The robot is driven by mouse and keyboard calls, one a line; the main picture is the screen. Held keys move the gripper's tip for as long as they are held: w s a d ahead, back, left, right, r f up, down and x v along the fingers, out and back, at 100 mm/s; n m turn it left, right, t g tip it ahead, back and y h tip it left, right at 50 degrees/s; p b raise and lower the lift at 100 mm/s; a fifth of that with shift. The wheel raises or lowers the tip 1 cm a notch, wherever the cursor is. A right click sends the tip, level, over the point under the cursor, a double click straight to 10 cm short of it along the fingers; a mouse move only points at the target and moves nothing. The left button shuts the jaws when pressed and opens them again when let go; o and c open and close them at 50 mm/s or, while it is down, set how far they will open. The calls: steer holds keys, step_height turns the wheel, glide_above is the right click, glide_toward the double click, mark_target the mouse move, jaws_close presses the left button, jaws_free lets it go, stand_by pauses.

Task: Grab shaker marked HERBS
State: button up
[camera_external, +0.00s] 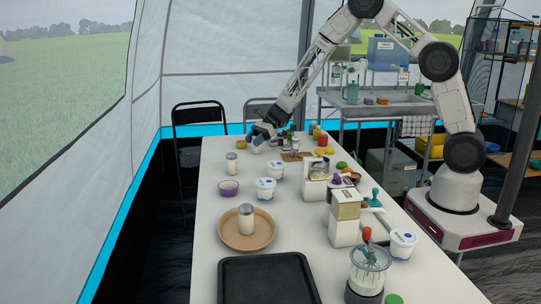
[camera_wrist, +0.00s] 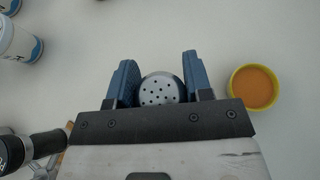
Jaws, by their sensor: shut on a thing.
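My gripper (camera_external: 261,137) is low over the far left end of the white table. In the wrist view my gripper (camera_wrist: 159,72) has its two blue fingers on either side of a shaker (camera_wrist: 160,90) and is shut on it. The shaker has a grey metal top with several holes. Its label is not visible, so I cannot read whether it says HERBS. Another shaker (camera_external: 231,163) stands nearer on the table's left side. A further shaker (camera_external: 246,217) stands on a round tan dish (camera_external: 228,234). Their markings are too small to read.
A yellow cup with orange contents (camera_wrist: 253,88) is close to the right finger. White tubs (camera_external: 265,188) and a purple bowl (camera_external: 228,188) stand mid-table. A black tray (camera_external: 268,281) lies at the front. Blender-like appliances (camera_external: 345,218) crowd the right side.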

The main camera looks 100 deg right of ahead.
steer(key=shift+r, duration=0.1)
steer(key=shift+r, duration=4.95)
